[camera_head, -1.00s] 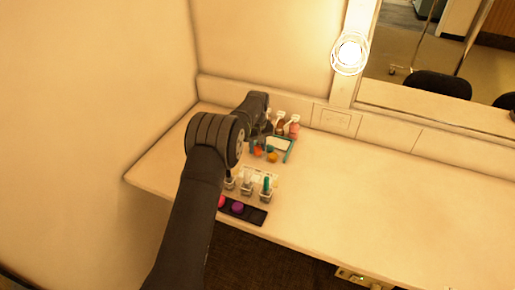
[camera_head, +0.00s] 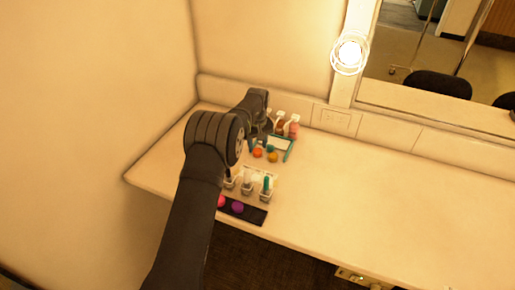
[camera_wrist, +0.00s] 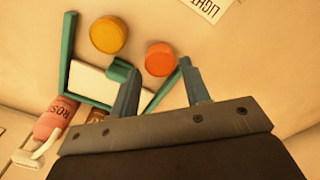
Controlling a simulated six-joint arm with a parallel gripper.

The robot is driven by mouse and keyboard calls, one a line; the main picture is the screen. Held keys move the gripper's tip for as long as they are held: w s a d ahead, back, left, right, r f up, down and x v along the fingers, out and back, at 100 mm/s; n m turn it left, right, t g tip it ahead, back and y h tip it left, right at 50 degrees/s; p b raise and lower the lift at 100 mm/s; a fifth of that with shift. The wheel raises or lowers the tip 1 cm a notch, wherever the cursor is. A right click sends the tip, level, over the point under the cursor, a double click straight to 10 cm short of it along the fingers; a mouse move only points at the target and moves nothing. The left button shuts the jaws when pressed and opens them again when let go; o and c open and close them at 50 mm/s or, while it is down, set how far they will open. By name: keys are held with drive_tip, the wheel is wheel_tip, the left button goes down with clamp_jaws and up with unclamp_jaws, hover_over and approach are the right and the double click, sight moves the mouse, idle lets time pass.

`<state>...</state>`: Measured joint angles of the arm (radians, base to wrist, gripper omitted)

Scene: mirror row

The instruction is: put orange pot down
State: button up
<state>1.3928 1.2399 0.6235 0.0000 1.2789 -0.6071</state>
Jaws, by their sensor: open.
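The orange pot (camera_head: 257,153) stands at the open front of the teal-edged tray (camera_head: 289,155), left of an amber pot (camera_head: 272,158). In the wrist view the orange pot (camera_wrist: 160,58) lies just beyond my gripper (camera_wrist: 156,66), in line with the gap between the fingers. The fingers are spread apart and hold nothing. In the head view, my arm hides most of the gripper.
Several pump bottles, one pink (camera_head: 294,129), stand behind the tray. Clear holders (camera_head: 247,186) with items in them stand in front. A dark strip (camera_head: 257,216) near the table edge bears pink and purple pots. The counter to the right is clear.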

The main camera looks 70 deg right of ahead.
sight(257, 151)
wheel_tip(257, 151, up, 10)
idle(0.3)
wheel_tip(257, 151, down, 12)
drive_tip(key=shift+r, duration=1.85)
